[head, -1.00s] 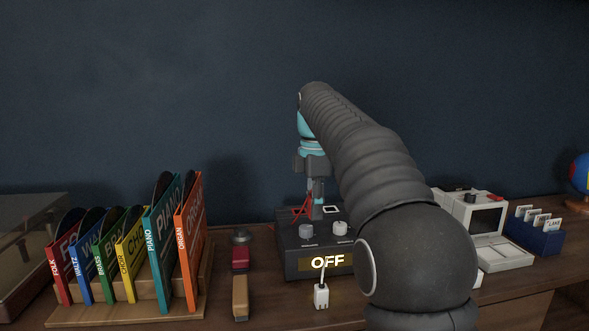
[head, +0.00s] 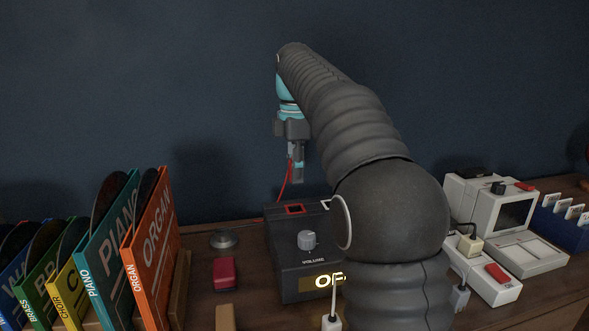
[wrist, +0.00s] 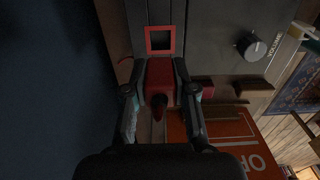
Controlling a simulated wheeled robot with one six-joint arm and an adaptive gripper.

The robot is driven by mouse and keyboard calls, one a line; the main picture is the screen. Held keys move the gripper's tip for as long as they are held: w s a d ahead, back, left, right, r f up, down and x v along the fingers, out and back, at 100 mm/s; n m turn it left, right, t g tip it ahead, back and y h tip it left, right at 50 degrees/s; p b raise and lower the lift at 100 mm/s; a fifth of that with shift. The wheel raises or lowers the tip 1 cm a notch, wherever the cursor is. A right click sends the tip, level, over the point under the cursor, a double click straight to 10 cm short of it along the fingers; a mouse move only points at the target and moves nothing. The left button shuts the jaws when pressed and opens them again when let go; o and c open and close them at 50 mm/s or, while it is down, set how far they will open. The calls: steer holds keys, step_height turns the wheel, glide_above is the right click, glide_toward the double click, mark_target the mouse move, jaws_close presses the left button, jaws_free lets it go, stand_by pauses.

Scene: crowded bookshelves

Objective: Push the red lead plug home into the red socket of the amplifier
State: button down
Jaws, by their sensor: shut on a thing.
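The amplifier (head: 283,258) is a dark box with a lit label on its front, partly hidden by my arm. Its red-rimmed square socket (head: 294,209) is on the top and looks empty. My gripper (head: 297,177) points down above the amplifier's back edge, apart from the socket. It is shut on the red plug (wrist: 159,78), which shows between the fingers in the wrist view. The red socket also shows there (wrist: 160,53), just above the plug in the picture. The red lead (head: 284,186) hangs beside the fingers.
A volume knob (head: 307,240) stands on the amplifier. Record sleeves (head: 152,235) stand in a rack at the left, near a red block (head: 226,274) and a round metal piece (head: 224,240). Pale devices (head: 490,215) are at the right. A white plug (head: 332,321) stands in front.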

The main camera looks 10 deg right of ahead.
steer(key=shift+f+b, duration=1.85)
steer(key=shift+f, duration=1.05)
steer(key=shift+p, duration=1.05)
steer(key=shift+f+b, duration=0.4)
steer(key=shift+f, duration=0.4)
steer(key=shift+r+p, duration=0.5)
steer(key=shift+p, duration=0.45)
stand_by(0.5)
steer(key=shift+f, duration=0.3)
stand_by(1.5)
